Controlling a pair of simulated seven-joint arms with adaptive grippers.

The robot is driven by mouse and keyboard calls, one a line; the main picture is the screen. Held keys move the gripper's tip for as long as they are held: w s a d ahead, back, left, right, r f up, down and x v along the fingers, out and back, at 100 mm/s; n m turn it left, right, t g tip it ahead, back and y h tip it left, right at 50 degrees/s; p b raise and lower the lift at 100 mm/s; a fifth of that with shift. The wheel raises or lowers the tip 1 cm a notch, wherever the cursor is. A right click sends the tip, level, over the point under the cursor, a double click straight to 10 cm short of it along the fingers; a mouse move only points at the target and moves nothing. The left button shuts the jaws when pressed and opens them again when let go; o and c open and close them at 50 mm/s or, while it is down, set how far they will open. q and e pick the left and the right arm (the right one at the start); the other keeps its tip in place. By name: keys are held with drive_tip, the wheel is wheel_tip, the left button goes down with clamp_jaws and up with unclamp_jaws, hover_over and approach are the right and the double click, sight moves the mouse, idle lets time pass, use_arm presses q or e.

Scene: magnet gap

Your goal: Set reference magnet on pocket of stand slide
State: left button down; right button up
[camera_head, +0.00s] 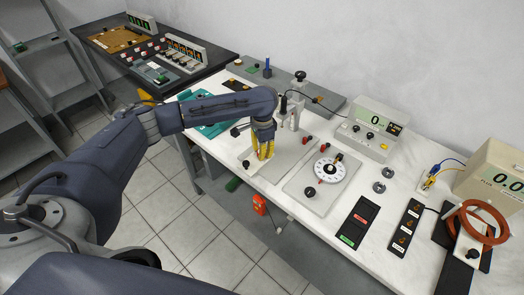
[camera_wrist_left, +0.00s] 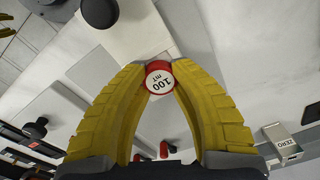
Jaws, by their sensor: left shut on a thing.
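The reference magnet (camera_wrist_left: 159,78) is a short red cylinder with a white top face reading "100 mT" in the left wrist view. My left gripper (camera_wrist_left: 160,72) is shut on it, with the yellow fingertips at its two sides. In the head view my left gripper (camera_head: 263,152) points down over a pale grey plate (camera_head: 290,158) on the bench, and hides the magnet. A stand (camera_head: 293,112) with upright parts is just behind the gripper. I cannot make out the slide's pocket. My right gripper is not in view.
A dial plate (camera_head: 328,172) with a black knob is right of the gripper. Small red-capped parts (camera_head: 308,141) lie close by. A meter box (camera_head: 370,128) stands behind. A labelled "ZERO" block (camera_wrist_left: 282,142) shows in the wrist view. Dark switch panels (camera_head: 358,222) lie farther right.

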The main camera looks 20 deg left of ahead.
use_arm(q)
drive_tip(key=shift+f, duration=0.1)
drive_tip(key=c, duration=1.1)
unclamp_jaws()
drive_tip(key=shift+c, duration=0.3)
drive_tip(key=o, duration=0.6)
drive_tip(key=shift+o, duration=0.2)
wheel_tip(320, 180, up, 12)
drive_tip(key=shift+s, duration=0.15)
drive_tip(key=shift+d, duration=0.1)
